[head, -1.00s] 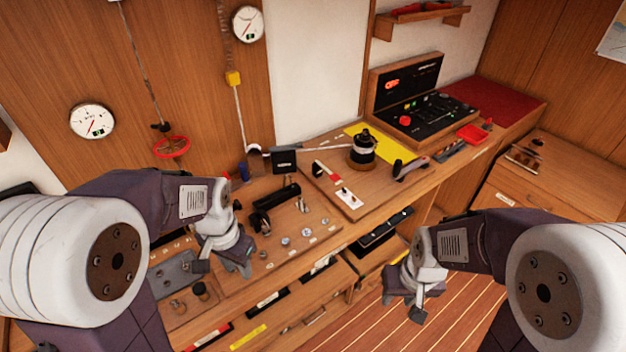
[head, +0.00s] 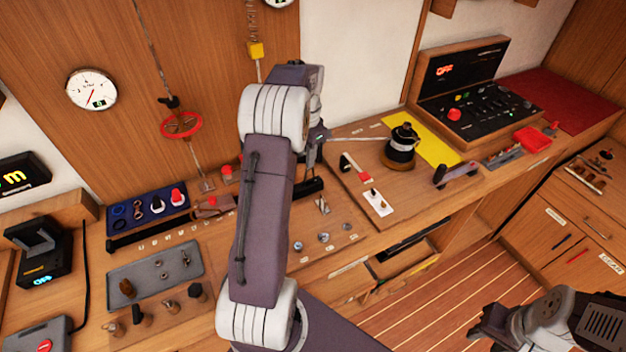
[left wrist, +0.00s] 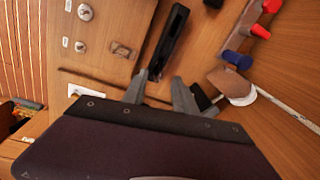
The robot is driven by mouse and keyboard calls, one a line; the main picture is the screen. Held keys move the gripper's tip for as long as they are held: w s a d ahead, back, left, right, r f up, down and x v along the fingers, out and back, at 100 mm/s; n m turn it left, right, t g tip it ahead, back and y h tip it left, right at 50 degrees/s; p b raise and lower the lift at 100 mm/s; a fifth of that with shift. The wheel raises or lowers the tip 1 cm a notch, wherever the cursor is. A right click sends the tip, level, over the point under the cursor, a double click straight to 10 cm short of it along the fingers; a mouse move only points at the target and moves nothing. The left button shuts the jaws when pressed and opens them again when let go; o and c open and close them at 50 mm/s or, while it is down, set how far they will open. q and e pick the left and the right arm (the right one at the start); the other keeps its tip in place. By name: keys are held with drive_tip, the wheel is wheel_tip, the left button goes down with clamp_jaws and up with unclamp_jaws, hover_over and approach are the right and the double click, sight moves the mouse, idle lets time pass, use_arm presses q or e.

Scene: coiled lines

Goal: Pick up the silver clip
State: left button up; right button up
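A small silver piece (head: 322,205), probably the silver clip, stands on the wooden bench between the black bar and the round studs. In the left wrist view it seems to be the small metallic piece (left wrist: 122,50), left of my fingers and apart from them. My left gripper (left wrist: 160,84) is open and empty, its fingers apart near the end of a black bar (left wrist: 168,42). In the head view my left gripper (head: 314,150) is above the bench, partly hidden by my arm. My right gripper (head: 488,322) is low at the right, away from the bench; its opening is unclear.
A grey tray (head: 125,272) with small metal parts lies at the left, below a blue tray (head: 112,208). A winch (head: 402,150) with a line stands right of my left gripper. A white switch plate (head: 378,208) is near. Red and blue pegs (left wrist: 238,58) stand nearby.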

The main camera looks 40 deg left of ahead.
sight(306, 172)
use_arm(q)
drive_tip(key=f, duration=0.5)
drive_tip(key=w+f+p, duration=0.1)
drive_tip(key=f, duration=0.2)
drive_tip(key=shift+a+f, duration=0.25)
drive_tip(key=shift+a, duration=0.15)
drive_tip(key=shift+w+f, duration=0.2)
drive_tip(key=shift+s+r, duration=0.1)
drive_tip(key=shift+s, duration=0.05)
clamp_jaws()
